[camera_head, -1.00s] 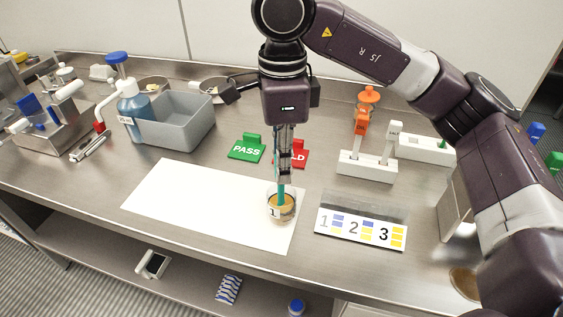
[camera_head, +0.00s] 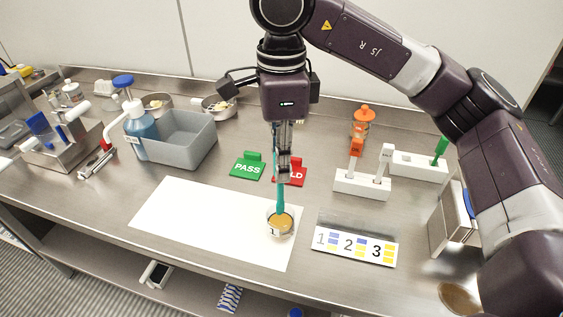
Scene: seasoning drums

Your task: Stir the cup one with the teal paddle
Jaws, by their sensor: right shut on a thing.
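Cup one (camera_head: 279,230), a small clear cup marked "1" with amber-brown contents, stands at the right part of the white sheet (camera_head: 190,222). The teal paddle (camera_head: 281,199) is upright, and its lower end is in the cup. My right gripper (camera_head: 283,172) points straight down above the cup and is shut on the paddle's upper part. The paddle's tip is hidden in the contents. My left gripper does not show.
Right of the cup is a card (camera_head: 355,243) numbered 1, 2, 3. Behind are a green PASS sign (camera_head: 247,168), a partly hidden red sign (camera_head: 297,172) and a white holder (camera_head: 362,184). A grey bin (camera_head: 185,142) and blue bottle (camera_head: 140,128) stand left.

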